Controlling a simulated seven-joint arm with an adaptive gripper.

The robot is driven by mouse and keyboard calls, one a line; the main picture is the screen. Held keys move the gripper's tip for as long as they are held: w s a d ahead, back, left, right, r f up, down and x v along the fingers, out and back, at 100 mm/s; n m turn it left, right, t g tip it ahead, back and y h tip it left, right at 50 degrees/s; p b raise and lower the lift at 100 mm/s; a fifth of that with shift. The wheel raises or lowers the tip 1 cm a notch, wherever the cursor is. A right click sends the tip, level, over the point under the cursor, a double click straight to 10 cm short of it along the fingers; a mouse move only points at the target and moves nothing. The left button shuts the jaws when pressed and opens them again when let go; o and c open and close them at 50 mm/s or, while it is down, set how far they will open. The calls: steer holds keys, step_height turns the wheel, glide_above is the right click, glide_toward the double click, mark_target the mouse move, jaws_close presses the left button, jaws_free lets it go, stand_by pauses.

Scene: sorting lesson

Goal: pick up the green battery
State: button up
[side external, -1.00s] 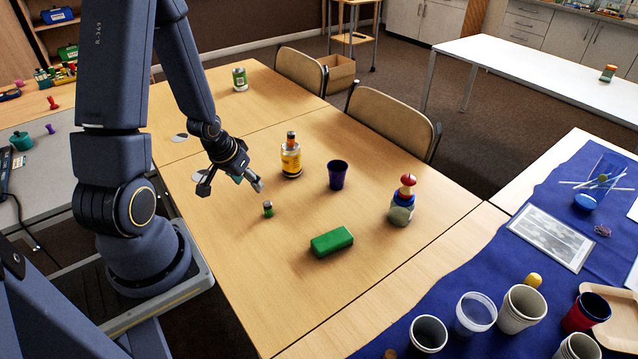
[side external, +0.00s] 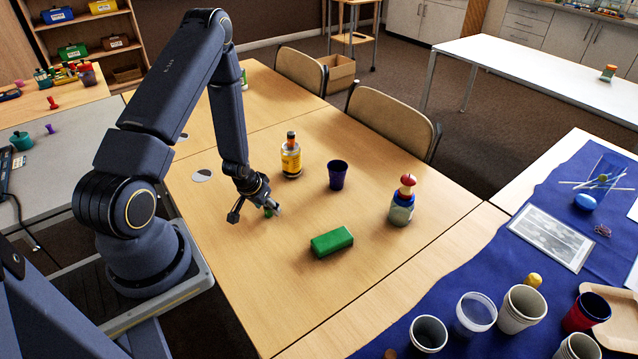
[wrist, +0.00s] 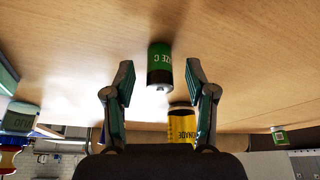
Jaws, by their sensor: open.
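The green battery (wrist: 159,58) has a green upper part with "SIZE C" lettering and a black lower part. In the wrist view it lies between the fingertips of my gripper (wrist: 157,80), with a gap on each side. My gripper is open and holds nothing. In the side view, my gripper (side external: 256,213) is low over the wooden table, right at the battery (side external: 268,212). The fingers partly hide the battery there. It appears to stand upright on the table.
A yellow-labelled bottle (side external: 291,161) stands behind the gripper, with a dark blue cup (side external: 337,175) to its right. A green block (side external: 332,241) lies in front to the right. The table's front middle is clear.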

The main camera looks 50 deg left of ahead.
steer(key=shift+w+f, duration=0.2)
steer(key=shift+f, duration=0.35)
jaws_close()
